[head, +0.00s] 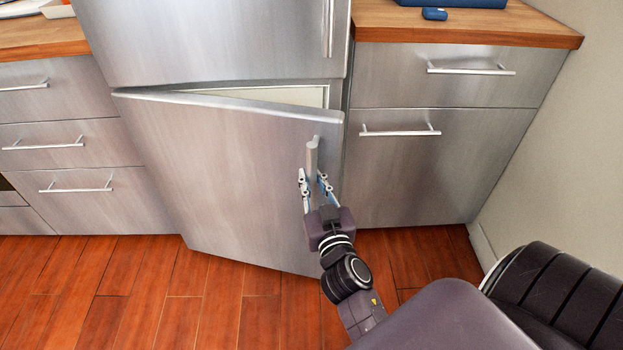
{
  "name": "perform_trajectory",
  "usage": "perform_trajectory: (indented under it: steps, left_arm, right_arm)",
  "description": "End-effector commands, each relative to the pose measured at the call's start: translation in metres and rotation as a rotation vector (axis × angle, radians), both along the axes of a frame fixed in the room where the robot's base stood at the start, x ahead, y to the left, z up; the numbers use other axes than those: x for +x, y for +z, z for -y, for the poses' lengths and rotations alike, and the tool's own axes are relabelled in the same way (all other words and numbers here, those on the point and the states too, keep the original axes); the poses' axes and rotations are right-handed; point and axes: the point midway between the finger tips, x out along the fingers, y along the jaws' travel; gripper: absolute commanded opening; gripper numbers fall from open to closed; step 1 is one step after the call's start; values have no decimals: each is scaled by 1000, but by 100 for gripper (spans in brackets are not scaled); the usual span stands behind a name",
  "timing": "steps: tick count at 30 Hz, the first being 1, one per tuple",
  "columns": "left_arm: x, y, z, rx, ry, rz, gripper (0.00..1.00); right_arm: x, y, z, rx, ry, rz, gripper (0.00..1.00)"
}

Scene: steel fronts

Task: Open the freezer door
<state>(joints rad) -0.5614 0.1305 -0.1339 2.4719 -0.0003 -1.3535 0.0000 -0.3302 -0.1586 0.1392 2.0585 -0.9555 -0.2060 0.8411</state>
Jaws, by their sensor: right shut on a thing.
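The freezer door (220,165) is the lower steel door of the fridge in the middle of the head view. It stands ajar, swung out on its right side, and a pale strip of the interior (275,95) shows above its top edge. My right gripper (314,180) is shut on the upright freezer door handle (312,154) near the door's right edge, with a finger on each side of it. The lower part of the handle is hidden by the gripper. My left gripper is not in view.
The upper fridge door (215,40) is shut above. Steel drawers stand left (75,150) and right (420,160), under wooden countertops. A blue object (434,14) lies on the right counter. A wall (560,150) bounds the right side. The wooden floor (215,305) before the door is clear at left.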

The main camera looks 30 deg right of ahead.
Motion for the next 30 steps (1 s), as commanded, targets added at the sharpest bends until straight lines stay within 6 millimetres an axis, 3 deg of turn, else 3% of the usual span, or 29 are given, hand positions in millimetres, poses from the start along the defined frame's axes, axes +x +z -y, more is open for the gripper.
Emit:
perform_trajectory:
  steps: [5,6,11,22,30]
  left_arm:
    - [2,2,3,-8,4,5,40]
    - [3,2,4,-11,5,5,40]
    - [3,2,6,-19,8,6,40]
    - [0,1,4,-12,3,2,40]
    - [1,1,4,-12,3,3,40]
  right_arm:
    - [0,1,1,-1,-1,3,0]
    - [0,1,1,-1,-1,3,17]
    - [0,1,1,-1,-1,2,34]
    - [0,7,1,-3,-2,3,34]
    - [0,49,1,-4,0,8,34]
